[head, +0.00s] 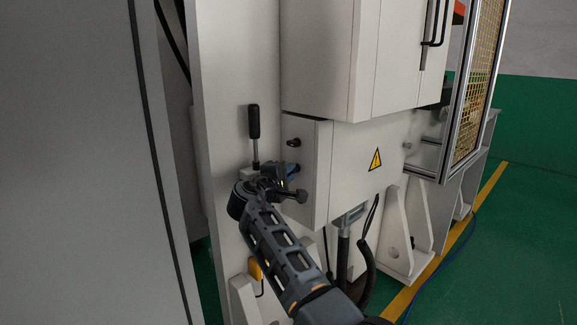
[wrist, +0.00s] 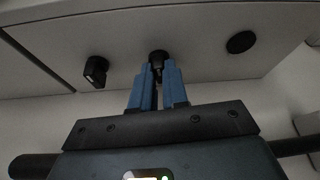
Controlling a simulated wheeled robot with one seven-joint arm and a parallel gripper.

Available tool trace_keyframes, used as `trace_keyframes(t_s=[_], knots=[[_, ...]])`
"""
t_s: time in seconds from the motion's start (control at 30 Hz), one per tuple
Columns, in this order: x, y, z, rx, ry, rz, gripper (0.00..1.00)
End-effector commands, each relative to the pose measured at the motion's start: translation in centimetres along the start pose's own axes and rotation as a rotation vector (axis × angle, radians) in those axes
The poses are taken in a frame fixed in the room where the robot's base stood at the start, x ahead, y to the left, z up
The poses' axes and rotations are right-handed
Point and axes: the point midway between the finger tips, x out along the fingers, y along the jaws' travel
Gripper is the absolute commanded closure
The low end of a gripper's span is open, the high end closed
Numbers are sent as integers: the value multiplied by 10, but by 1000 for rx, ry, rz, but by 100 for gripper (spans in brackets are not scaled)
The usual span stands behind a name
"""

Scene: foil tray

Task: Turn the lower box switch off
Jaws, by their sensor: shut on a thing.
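The lower box (head: 350,165) is a pale cabinet under a larger one. On its left face a black switch (wrist: 157,56) shows in the middle of a row in the wrist view. My gripper (wrist: 158,85) has its blue fingers shut on this switch, one on each side. The fingers hide part of the switch, so its turn angle is hard to read. In the head view my gripper (head: 291,174) is against that face, and it covers the switch there.
A black rotary knob (wrist: 95,71) is left of the fingers, also seen above my gripper in the head view (head: 294,142). A round black part (wrist: 241,42) is at right. A black-handled lever (head: 254,122) stands left of my gripper. Cables (head: 343,255) hang below the box.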

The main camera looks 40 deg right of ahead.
Motion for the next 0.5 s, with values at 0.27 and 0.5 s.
trace_keyframes(t_s=[0.27, 0.5], knots=[[0, 10, 1, -212, 0, -90, 100], [0, 10, 0, -393, 0, -165, 100]])
